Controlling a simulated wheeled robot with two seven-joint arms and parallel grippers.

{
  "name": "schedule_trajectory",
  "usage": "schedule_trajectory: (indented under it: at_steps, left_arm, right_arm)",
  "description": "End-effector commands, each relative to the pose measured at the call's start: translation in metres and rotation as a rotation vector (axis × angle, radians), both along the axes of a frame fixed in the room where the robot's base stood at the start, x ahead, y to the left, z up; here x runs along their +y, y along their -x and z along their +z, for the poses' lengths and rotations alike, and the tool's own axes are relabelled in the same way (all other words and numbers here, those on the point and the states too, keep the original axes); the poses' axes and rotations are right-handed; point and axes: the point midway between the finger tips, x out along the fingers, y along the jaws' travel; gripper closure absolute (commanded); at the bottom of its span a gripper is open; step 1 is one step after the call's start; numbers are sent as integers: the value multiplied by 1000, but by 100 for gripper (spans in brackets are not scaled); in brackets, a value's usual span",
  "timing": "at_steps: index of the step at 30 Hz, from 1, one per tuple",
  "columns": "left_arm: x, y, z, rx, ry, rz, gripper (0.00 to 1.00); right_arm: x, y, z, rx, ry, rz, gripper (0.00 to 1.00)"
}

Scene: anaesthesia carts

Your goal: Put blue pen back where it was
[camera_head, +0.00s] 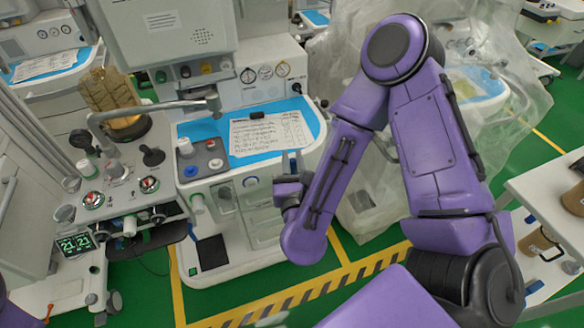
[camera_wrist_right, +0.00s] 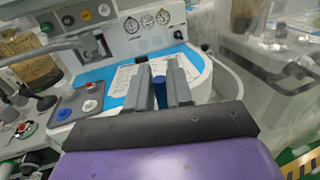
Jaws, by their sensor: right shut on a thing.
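My right gripper (camera_head: 291,162) is at the front right edge of a cart's blue-covered top (camera_head: 208,131). In the right wrist view, its two grey fingers (camera_wrist_right: 161,72) are shut on the blue pen (camera_wrist_right: 159,82), whose blue end shows between them. The pen cannot be made out clearly in the head view. A white sheet with handwritten lines (camera_head: 265,137) lies on the blue top, beyond the fingers, and also shows in the right wrist view (camera_wrist_right: 124,76). My left gripper is not in view.
A grey tray (camera_head: 203,160) with red, white and blue knobs is on the left of the top. A small black object (camera_head: 257,115) lies at the sheet's upper edge. Gauges (camera_head: 266,72) stand behind. A plastic-draped cart (camera_head: 478,85) is at the right.

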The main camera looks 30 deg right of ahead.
Motion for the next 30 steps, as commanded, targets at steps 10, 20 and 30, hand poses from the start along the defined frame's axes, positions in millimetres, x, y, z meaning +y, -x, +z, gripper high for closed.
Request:
schedule_trajectory:
  at_steps: [10,20,30]
  left_arm:
    - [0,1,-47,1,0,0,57]
    - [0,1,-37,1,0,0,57]
    - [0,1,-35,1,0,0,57]
  right_arm:
    - [-32,-46,-23,3,1,-2,100]
    - [-54,-81,-74,2,3,3,100]
    - [-59,-89,-116,1,3,5,100]
